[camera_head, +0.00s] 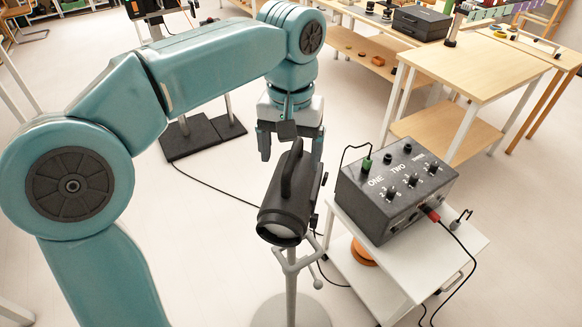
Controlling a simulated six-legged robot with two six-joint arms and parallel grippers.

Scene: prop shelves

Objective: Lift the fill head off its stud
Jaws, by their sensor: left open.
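The fill head (284,209) is a black lamp with a handle on top, in the middle of the head view. It sits on top of a grey stand (291,283), its front facing me and tilted downward. The stud itself is hidden under the lamp. My left gripper (291,148) is open, its fingers pointing down, just behind and above the lamp's handle. Whether a finger touches the lamp cannot be told. My right gripper is not in view.
A black control box (393,190) with knobs and cables stands on a small white cart (452,243) to the right of the lamp. A cable runs on the floor to the left. Wooden tables (480,68) stand at the back right. Black base plates (190,138) lie behind my left arm.

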